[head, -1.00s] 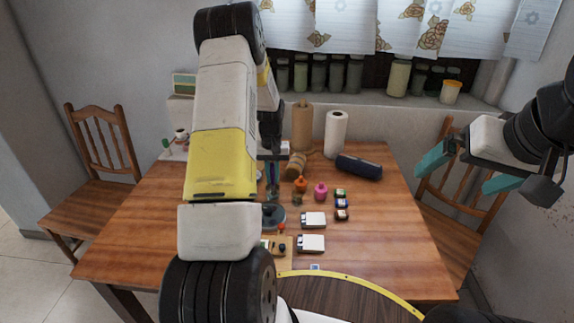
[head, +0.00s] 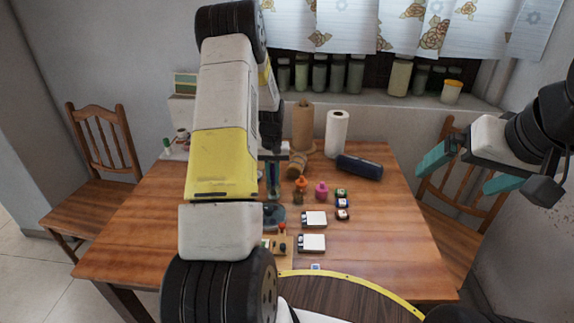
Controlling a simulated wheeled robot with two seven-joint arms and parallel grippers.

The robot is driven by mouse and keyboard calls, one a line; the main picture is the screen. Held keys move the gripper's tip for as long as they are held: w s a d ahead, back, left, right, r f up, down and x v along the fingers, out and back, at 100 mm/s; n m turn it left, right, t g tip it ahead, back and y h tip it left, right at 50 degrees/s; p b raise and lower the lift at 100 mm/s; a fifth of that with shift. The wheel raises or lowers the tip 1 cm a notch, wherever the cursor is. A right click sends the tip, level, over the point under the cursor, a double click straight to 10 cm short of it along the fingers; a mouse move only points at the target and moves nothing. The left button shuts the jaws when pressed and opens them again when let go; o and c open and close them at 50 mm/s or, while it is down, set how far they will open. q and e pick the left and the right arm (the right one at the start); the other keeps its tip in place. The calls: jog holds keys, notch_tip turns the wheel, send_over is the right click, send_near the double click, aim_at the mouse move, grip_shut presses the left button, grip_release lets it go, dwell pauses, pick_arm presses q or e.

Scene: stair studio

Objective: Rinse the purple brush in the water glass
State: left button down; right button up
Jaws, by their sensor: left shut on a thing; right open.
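My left gripper (head: 272,182) points down over the middle of the table (head: 370,245), largely behind my own arm. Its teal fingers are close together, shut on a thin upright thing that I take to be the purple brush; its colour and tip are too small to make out. A dark grey round thing (head: 274,215) sits just below the fingers, partly hidden by my arm. I cannot pick out the water glass for sure. My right gripper (head: 468,172) is open and empty, high at the right, away from the table things.
Orange (head: 301,184) and pink (head: 321,190) bottles, small jars (head: 342,203) and two white boxes (head: 312,243) stand right of my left gripper. A dark blue roll (head: 359,167) and paper rolls (head: 337,134) are behind. The table's right side is clear.

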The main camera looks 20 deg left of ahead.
aim_at(272, 164)
pick_arm(q)
jog(key=shift+r, duration=3.75)
jog(key=shift+r, duration=2.45)
